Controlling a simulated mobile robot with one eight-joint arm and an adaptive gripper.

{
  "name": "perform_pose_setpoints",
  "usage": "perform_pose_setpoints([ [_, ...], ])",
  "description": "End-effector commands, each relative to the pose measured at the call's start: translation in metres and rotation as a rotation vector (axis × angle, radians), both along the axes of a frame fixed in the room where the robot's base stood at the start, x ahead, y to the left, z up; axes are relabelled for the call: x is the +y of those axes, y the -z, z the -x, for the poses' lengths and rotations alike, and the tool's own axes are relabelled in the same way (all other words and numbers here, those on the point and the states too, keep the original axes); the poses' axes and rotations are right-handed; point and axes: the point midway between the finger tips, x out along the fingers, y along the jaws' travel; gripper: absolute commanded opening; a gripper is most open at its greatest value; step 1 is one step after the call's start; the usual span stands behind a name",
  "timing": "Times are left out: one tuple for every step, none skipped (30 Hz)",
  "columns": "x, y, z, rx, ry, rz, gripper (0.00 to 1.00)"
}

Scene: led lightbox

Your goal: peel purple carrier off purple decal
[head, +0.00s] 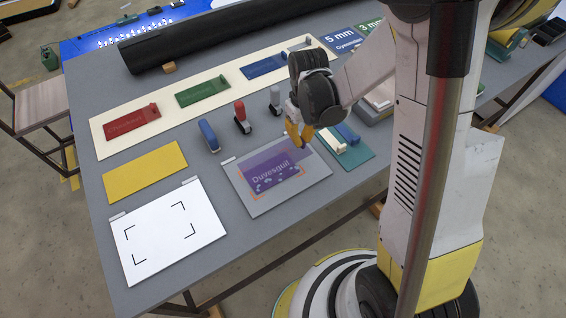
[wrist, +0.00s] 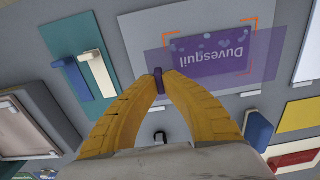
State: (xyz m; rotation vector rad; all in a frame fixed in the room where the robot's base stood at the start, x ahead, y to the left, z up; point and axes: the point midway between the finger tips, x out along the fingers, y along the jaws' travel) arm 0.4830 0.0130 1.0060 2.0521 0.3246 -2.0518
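The purple decal (head: 275,178) lies on a grey board (head: 245,199) inside orange corner marks, with pale lettering and light spots. It shows upside down in the wrist view (wrist: 208,57). The purple carrier (head: 306,152) is a see-through sheet over the decal that reaches past it on the gripper's side; it also shows in the wrist view (wrist: 279,62). I cannot tell how much of it touches the decal. My gripper (wrist: 158,82) has its yellow fingertips closed on a small dark purple tab at the carrier's edge. In the head view, my gripper (head: 304,143) is at the board's far right.
A white sheet (head: 145,252) with black corner marks and a yellow sheet (head: 140,172) lie left. Blue, red and grey upright tools (head: 241,117) stand behind the board. A teal mat (head: 362,155) with blue and cream tools lies right. A black roll (head: 220,38) lies along the back.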

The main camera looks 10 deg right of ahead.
Motion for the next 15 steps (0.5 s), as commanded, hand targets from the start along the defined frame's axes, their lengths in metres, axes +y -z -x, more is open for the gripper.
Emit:
perform_pose_setpoints([
  [0.001, -0.006, 0.000, 0.000, 0.000, 0.000, 0.00],
  [0.002, -0.008, 0.000, 0.000, 0.000, 0.000, 0.00],
  [0.003, -0.011, 0.001, 0.000, 0.000, 0.000, 0.00],
  [0.003, -0.014, 0.001, 0.000, 0.000, 0.000, 0.00],
  [0.004, -0.016, 0.001, 0.000, 0.000, 0.000, 0.00],
  [0.005, -0.019, 0.001, 0.000, -0.001, 0.000, 0.00],
  [0.005, -0.021, 0.001, 0.000, -0.001, 0.000, 0.00],
  [0.006, -0.023, 0.002, 0.000, -0.001, 0.000, 0.00],
  [0.006, -0.025, 0.002, 0.000, -0.001, 0.000, 0.00],
  [0.007, -0.026, 0.002, 0.000, -0.001, 0.000, 0.00],
  [0.007, -0.026, 0.002, 0.000, -0.001, 0.000, 0.00],
  [0.007, -0.027, 0.002, 0.000, -0.001, 0.000, 0.00],
  [0.007, -0.027, 0.002, 0.000, -0.001, 0.000, 0.00],
  [0.007, -0.028, 0.002, 0.000, 0.000, 0.000, 0.00],
  [0.007, -0.030, 0.002, 0.000, 0.000, 0.000, 0.00],
])
